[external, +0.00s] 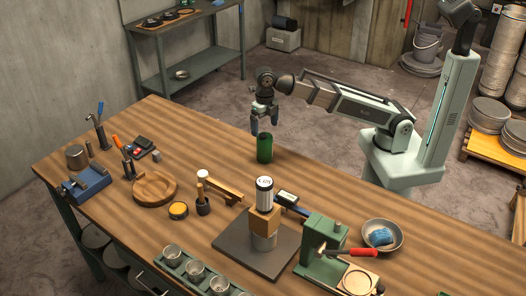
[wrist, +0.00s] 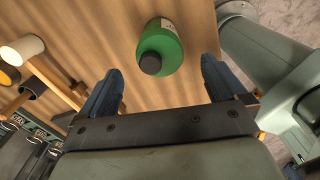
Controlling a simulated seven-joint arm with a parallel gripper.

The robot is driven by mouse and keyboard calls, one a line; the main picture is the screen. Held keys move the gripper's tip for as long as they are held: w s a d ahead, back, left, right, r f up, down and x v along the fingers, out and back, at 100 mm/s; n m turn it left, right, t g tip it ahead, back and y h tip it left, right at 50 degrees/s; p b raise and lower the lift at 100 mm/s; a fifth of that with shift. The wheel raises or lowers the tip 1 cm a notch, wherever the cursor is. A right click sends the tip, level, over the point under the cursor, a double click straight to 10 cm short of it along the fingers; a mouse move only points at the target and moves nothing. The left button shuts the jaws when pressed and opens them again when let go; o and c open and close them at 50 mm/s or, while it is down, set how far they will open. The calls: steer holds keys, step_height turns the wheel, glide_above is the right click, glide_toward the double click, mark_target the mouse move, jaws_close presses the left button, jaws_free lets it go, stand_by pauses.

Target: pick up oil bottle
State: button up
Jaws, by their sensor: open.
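The oil bottle is a green bottle (external: 264,149) standing upright on the wooden table near its far edge. In the wrist view the green bottle (wrist: 160,47) shows from above, with a black cap and part of a pale label. My gripper (external: 264,122) is above the bottle, with its fingers pointing down. In the wrist view my gripper (wrist: 160,82) has its two dark fingers wide apart. The bottle lies beyond the fingertips in that view, and nothing is between the fingers. The bottle's label is hidden in the external view.
A stand with a labelled can (external: 264,192) and a green press (external: 322,246) stand in front. The table around the bottle is clear.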

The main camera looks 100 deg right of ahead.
mark_target(265, 139)
steer(key=shift+a+f, duration=0.1)
steer(key=shift+f, duration=3.65)
steer(key=c, duration=1.4)
steer(key=shift+o, duration=0.2)
steer(key=shift+r, duration=0.15)
